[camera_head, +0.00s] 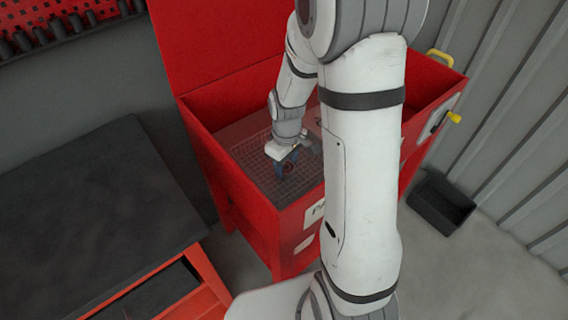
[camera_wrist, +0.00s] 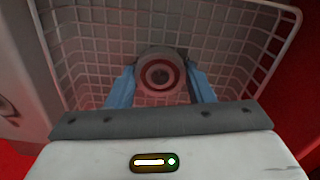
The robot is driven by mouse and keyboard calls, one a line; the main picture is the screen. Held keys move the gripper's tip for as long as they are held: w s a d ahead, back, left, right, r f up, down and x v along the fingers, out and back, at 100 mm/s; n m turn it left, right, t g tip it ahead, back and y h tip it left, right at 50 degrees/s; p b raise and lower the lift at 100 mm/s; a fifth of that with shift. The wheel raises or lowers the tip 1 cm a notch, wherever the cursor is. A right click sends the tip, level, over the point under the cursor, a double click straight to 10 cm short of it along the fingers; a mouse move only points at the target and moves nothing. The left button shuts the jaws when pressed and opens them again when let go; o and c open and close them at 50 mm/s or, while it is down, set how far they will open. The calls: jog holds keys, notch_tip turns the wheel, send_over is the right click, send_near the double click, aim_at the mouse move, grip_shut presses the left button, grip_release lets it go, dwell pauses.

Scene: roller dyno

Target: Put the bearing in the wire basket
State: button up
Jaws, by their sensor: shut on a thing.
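The bearing (camera_wrist: 160,73) is a grey ring with a reddish centre, between the two blue fingers of my gripper (camera_wrist: 160,84) in the wrist view. The fingers are shut on its sides. The wire basket (camera_wrist: 88,42) is a pale mesh that lies behind and around the bearing in the wrist view. In the head view the basket (camera_head: 250,158) sits inside the red cabinet, and my gripper (camera_head: 286,169) points down over it. The bearing is small and dark there. I cannot tell whether it touches the basket's floor.
The red cabinet (camera_head: 240,92) has raised walls around the basket, with an open lid at the back. A dark-topped bench (camera_head: 90,215) stands at the left. A black bin (camera_head: 441,203) sits on the floor at the right. My arm hides the cabinet's right part.

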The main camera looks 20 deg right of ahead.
aim_at(287, 167)
jog(key=shift+f, duration=0.2)
jog(key=o, duration=1.1)
jog(key=shift+o, duration=0.2)
jog(key=shift+r, duration=0.15)
notch_tip(287, 167, up, 12)
jog(key=s+r+m+t, duration=0.1)
jog(key=s+r+m, duration=0.2)
jog(key=s, duration=0.4)
jog(key=s+a+r+m+t, duration=0.1)
jog(key=s+r+m, duration=0.2)
jog(key=s, duration=0.5)
jog(key=shift+r+m+t+p, duration=0.3)
jog(key=shift+r+m, duration=0.05)
jog(key=shift+m, duration=0.05)
